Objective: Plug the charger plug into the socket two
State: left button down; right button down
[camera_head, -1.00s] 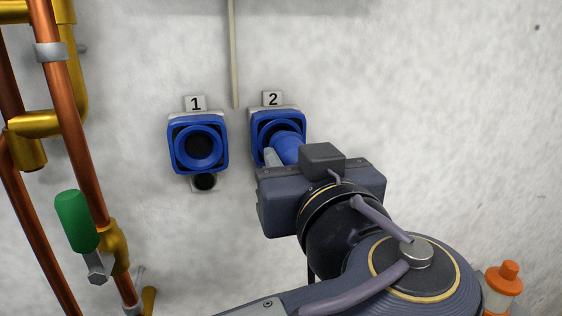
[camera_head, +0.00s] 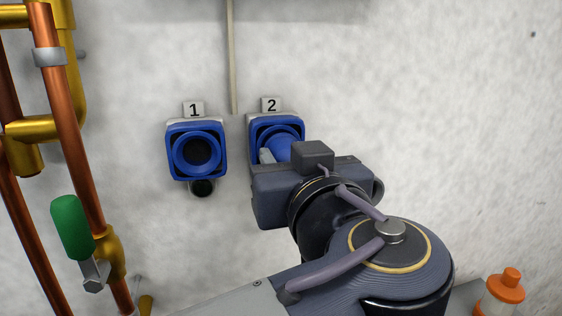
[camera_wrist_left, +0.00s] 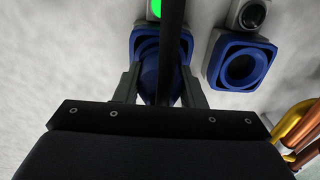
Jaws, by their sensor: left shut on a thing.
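Socket two (camera_head: 256,130) is a blue square socket on the wall under the label "2" (camera_head: 271,105). My left gripper (camera_head: 274,157) is shut on the blue charger plug (camera_head: 283,147), right in front of socket two. The plug's front end is inside the socket's round opening; how deep it sits is hidden. In the left wrist view the plug (camera_wrist_left: 158,88) is between the two fingers, lined up with socket two (camera_wrist_left: 147,36). A green light (camera_wrist_left: 154,9) glows beside that socket. A black cable (camera_wrist_left: 172,45) crosses in front. My right gripper is not in view.
Socket one (camera_head: 196,153), empty, is to the left under the label "1", with a dark round lamp (camera_head: 203,188) below. Copper pipes (camera_head: 68,130) and a green-handled valve (camera_head: 72,227) are at far left. An orange-capped bottle (camera_head: 504,288) stands at lower right.

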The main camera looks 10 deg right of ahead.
pick_arm(q)
jog(key=shift+w, duration=0.5)
jog(key=c, duration=0.8)
grip_release()
jog(key=shift+w, duration=0.1)
jog(key=shift+c, duration=0.2)
jog(key=shift+s+f+b, duration=0.1)
jog(key=shift+s+b, duration=0.25)
jog(key=shift+b, duration=0.05)
jog(key=s+b, duration=0.2)
jog(key=s, duration=0.5)
jog(key=shift+s+d, duration=0.1)
